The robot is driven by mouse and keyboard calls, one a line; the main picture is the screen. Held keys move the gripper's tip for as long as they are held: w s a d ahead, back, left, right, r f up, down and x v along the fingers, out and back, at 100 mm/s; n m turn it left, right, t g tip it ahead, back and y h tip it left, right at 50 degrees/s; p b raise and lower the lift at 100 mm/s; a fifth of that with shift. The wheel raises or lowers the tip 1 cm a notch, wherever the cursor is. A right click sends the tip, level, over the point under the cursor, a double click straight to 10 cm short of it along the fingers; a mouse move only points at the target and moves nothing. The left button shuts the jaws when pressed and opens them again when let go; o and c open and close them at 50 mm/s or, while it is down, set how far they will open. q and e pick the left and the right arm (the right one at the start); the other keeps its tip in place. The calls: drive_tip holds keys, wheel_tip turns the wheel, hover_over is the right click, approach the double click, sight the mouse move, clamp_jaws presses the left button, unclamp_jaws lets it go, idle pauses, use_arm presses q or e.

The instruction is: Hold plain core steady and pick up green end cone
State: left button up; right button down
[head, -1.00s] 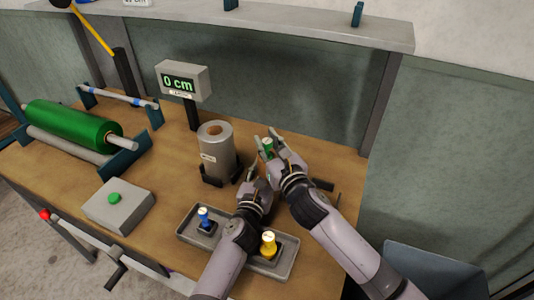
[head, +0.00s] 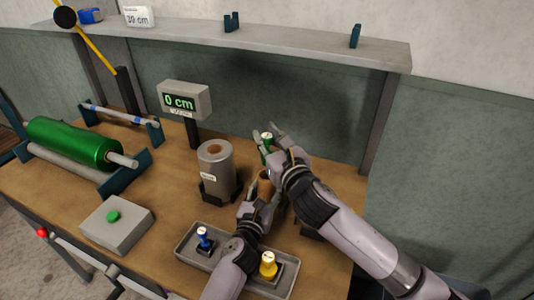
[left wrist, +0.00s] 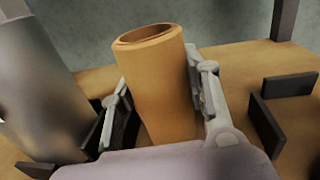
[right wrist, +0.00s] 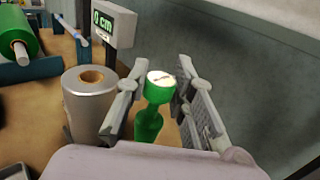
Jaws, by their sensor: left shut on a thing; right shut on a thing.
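The plain core (left wrist: 158,80) is a brown cardboard tube, upright between the fingers of my left gripper (left wrist: 160,100), which is shut on it. In the head view the core (head: 265,184) shows partly, behind my left gripper (head: 262,195) and beside my right one. The green end cone (right wrist: 154,110) has a pale round top and is held upright in my right gripper (right wrist: 155,95), shut on it. In the head view the green cone (head: 266,143) is above and close to the core, between the fingers of my right gripper (head: 275,145). The cone's lower end is partly hidden.
A silver foil roll (head: 216,170) stands in a dark holder left of my grippers. A grey tray (head: 187,251) in front holds a blue cone (head: 203,238) and a yellow cone (head: 268,264). A display (head: 184,101) reads 0 cm. A green roll (head: 75,142) lies at left.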

use_arm(q)
drive_tip(key=shift+f, duration=0.1)
use_arm(e)
drive_tip(key=shift+r, duration=1.2)
use_arm(q)
drive_tip(key=o, duration=1.2)
drive_tip(key=shift+o, duration=0.2)
drive_tip(key=shift+s, duration=0.1)
